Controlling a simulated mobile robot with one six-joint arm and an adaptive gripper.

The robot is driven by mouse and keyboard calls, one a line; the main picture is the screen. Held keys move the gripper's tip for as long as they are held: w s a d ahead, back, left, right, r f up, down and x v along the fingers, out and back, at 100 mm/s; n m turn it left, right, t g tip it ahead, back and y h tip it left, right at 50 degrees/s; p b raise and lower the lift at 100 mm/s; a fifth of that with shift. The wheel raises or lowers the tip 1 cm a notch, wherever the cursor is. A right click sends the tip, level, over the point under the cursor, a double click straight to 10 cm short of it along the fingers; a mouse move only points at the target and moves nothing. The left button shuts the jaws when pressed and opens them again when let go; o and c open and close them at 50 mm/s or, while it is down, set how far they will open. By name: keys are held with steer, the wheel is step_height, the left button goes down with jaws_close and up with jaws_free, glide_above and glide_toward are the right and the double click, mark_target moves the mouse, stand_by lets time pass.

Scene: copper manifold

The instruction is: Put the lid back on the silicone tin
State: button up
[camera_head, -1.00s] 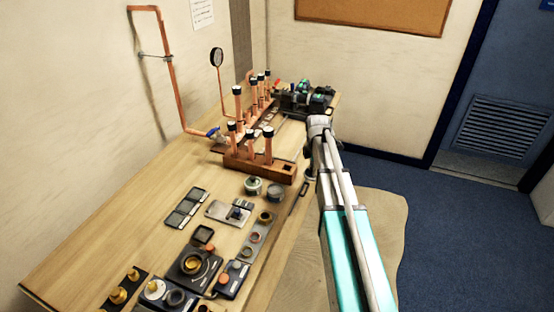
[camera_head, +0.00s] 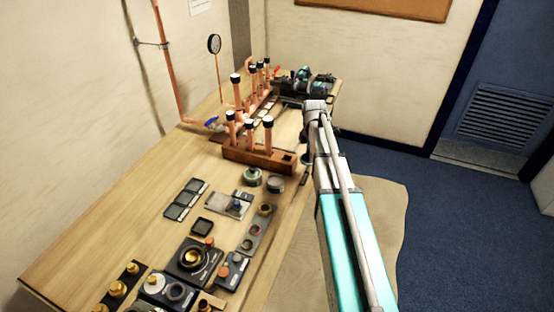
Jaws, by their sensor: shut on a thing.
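Two small round tins stand close together on the bench in front of the wooden block: a pale greenish one (camera_head: 252,177) on the left and a grey-topped one (camera_head: 275,185) on the right. I cannot tell from this distance which is the silicone tin. My arm reaches in from the lower right, with its wrist above the bench's right edge. My gripper (camera_head: 305,170) is below the wrist, right of the tins and apart from them, mostly hidden by my arm. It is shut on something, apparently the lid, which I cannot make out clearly.
A wooden block (camera_head: 258,160) with upright black-capped copper pipes stands behind the tins. Dark machinery (camera_head: 305,84) is at the bench's far end. Trays of fittings (camera_head: 194,257) fill the near end. Bare wood (camera_head: 130,220) lies along the left.

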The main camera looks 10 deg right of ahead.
steer(key=s+a+r+n+p, duration=0.1)
steer(key=s+a+n, duration=0.1)
steer(key=a, duration=1.1)
steer(key=shift+s+a+r, duration=0.3)
steer(key=shift+f, duration=0.25)
steer(key=shift+f+b, duration=2.9)
steer(key=shift+f, duration=0.05)
steer(key=shift+w+f, duration=0.1)
steer(key=shift+f, duration=0.1)
stand_by(0.4)
steer(key=o, duration=1)
steer(key=o, duration=0.4)
